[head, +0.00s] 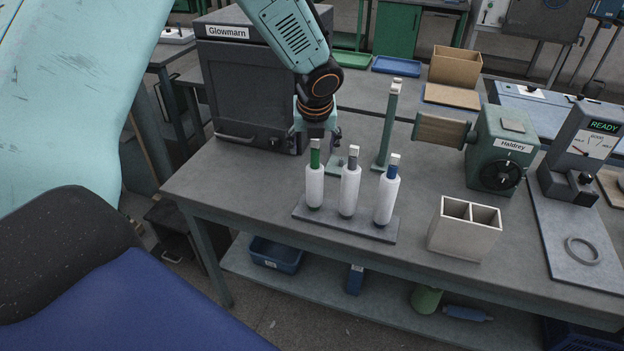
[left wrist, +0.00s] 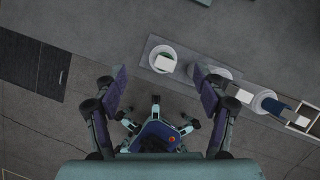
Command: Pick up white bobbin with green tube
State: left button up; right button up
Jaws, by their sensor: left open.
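The white bobbin with the green tube (head: 315,186) stands upright at the left end of a grey rack (head: 375,232). Beside it stand a white bobbin with a grey tube (head: 350,192) and one with a blue tube (head: 386,200). My left gripper (head: 316,136) is open and empty, pointing down, close to the top of the green tube. In the left wrist view its fingers (left wrist: 163,86) are spread, with the leftmost bobbin (left wrist: 162,58) lying between their lines. The grey-tube bobbin is partly hidden by one finger there. My right gripper is in neither view.
A dark Glowmarn cabinet (head: 250,85) stands behind left. A green post (head: 389,125) stands behind the rack. A cream two-compartment box (head: 463,228) and a Haldrey winder (head: 500,147) stand to the right. The bench's front left is clear.

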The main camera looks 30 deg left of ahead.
aim_at(316, 153)
pick_arm(q)
jog(key=x, duration=0.5)
jog(key=shift+w+d+f, duration=0.1)
jog(key=shift+d, duration=0.3)
jog(key=shift+w+a+f, duration=0.1)
jog(key=shift+a+f, duration=0.25)
jog(key=shift+a, duration=0.05)
jog(key=shift+d+r, duration=0.25)
jog(key=shift+d, duration=0.15)
jog(key=c, duration=0.4)
jog(key=shift+a+f, duration=0.15)
jog(key=shift+a, duration=0.2)
jog(key=c, duration=0.6)
jog(key=shift+d, duration=0.25)
jog(key=shift+c, duration=0.5)
